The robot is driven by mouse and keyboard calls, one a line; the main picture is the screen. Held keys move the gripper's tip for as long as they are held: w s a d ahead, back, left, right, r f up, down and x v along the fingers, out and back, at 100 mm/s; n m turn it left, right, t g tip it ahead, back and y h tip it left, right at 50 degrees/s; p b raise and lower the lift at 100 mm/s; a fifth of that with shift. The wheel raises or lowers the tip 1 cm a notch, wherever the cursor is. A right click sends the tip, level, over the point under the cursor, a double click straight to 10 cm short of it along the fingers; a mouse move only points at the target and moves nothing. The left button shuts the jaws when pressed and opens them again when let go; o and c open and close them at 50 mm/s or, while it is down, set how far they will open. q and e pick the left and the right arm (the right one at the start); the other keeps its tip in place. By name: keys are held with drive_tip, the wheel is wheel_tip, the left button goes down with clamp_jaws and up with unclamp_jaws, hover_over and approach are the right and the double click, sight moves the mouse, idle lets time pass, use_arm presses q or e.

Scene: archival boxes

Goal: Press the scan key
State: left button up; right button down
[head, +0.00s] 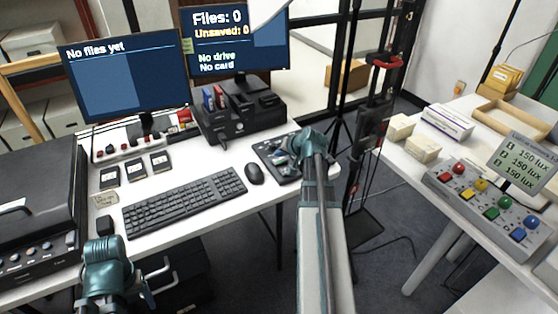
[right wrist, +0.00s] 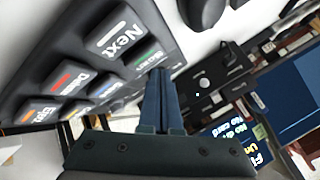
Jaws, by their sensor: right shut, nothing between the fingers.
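The black keypad (head: 267,149) lies near the right edge of the white desk, partly hidden by my right gripper (head: 296,147). In the right wrist view the keypad (right wrist: 100,75) shows large dark keys with coloured stripes. The "Next" key (right wrist: 122,34) reads clearly. A key with a green stripe (right wrist: 147,58), its label seemingly "Scan", is partly hidden behind the tips of my right gripper (right wrist: 159,71). The gripper is shut and empty; whether its tips touch the key I cannot tell. My left gripper (head: 104,252) is at the lower left over the desk's front edge, its fingers unclear.
A mouse (head: 254,174) and keyboard (head: 185,203) lie left of the keypad. A black dock (head: 240,117) stands behind it. The left monitor (head: 127,77) reads "No files yet"; the right monitor (head: 233,42) reads "Files: 0". A button box (head: 487,205) is on the right table.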

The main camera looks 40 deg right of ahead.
sight(280, 162)
drive_tip(key=shift+f, duration=0.15)
idle(0.4)
drive_tip(key=shift+f+b, duration=0.25)
drive_tip(key=shift+b, duration=0.2)
drive_tip(key=shift+f+b, duration=0.45)
drive_tip(key=shift+f, duration=0.05)
idle(0.5)
drive_tip(key=shift+r, duration=0.15)
drive_tip(key=shift+r+p, duration=0.75)
drive_tip(key=shift+p, duration=0.15)
drive_tip(key=shift+r, duration=0.15)
wheel_tip(280, 162, up, 5)
drive_tip(key=p, duration=0.5)
